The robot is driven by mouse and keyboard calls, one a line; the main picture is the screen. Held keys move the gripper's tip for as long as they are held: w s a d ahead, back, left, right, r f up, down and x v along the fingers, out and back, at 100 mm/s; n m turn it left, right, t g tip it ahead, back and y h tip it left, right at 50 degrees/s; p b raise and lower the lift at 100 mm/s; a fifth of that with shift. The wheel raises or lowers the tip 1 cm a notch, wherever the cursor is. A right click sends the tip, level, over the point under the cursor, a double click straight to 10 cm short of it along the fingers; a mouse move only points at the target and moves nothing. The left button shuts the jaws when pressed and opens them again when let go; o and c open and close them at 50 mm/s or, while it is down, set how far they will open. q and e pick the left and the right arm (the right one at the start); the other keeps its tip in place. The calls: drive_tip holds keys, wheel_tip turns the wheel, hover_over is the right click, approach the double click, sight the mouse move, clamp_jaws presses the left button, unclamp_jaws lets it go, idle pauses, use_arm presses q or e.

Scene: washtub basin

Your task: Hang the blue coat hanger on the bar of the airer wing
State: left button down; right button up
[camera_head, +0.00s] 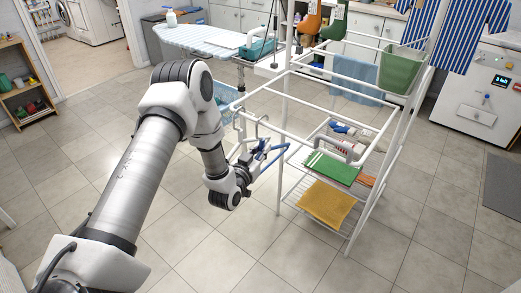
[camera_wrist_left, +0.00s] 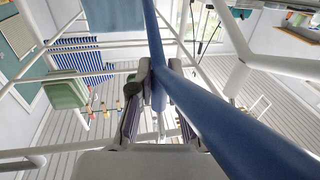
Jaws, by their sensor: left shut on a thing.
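My left gripper (camera_head: 257,150) is shut on the hanger. In the left wrist view the gripper fingers (camera_wrist_left: 158,92) close around the blue hanger (camera_wrist_left: 225,115), whose bars run up and to the lower right, very near the camera. White airer bars (camera_wrist_left: 85,76) show beyond it. The hanger's hook cannot be made out clearly, and I cannot tell whether it touches a bar. My right gripper is not in view.
A green bin (camera_head: 401,70) and a light blue towel (camera_head: 352,75) hang on the airer. Green (camera_head: 332,167) and yellow (camera_head: 326,203) cloths lie on its lower racks. A blue basket (camera_head: 222,100) stands behind my left arm. An ironing board (camera_head: 200,38) is farther back. The front floor is clear.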

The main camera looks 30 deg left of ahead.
use_arm(q)
drive_tip(key=shift+f, duration=0.15)
drive_tip(key=c, duration=1)
unclamp_jaws()
drive_tip(key=shift+c, duration=0.2)
drive_tip(key=shift+s, duration=0.15)
drive_tip(key=s+d, duration=0.1)
drive_tip(key=s, duration=1.1)
drive_tip(key=s+d+f+m+g+h, duration=0.2)
drive_tip(key=s+d+f+g, duration=0.2)
drive_tip(key=d+f, duration=0.3)
drive_tip(key=s+d+f+m+g+h, duration=0.2)
drive_tip(key=s+d+f+g, duration=0.2)
drive_tip(key=d+f, duration=0.35)
drive_tip(key=s+f+n+g, duration=0.1)
drive_tip(key=s+f+g, duration=0.1)
drive_tip(key=s, duration=0.3)
drive_tip(key=s+a+f+n+g+y, duration=0.1)
drive_tip(key=s+f+g, duration=0.1)
drive_tip(key=s+g, duration=0.2)
drive_tip(key=s+f+n+g, duration=0.1)
drive_tip(key=s+f+g, duration=0.1)
drive_tip(key=s, duration=0.6)
drive_tip(key=shift+a+f+g+y, duration=0.2)
drive_tip(key=shift+g+y, duration=0.2)
drive_tip(key=shift+g, duration=0.5)
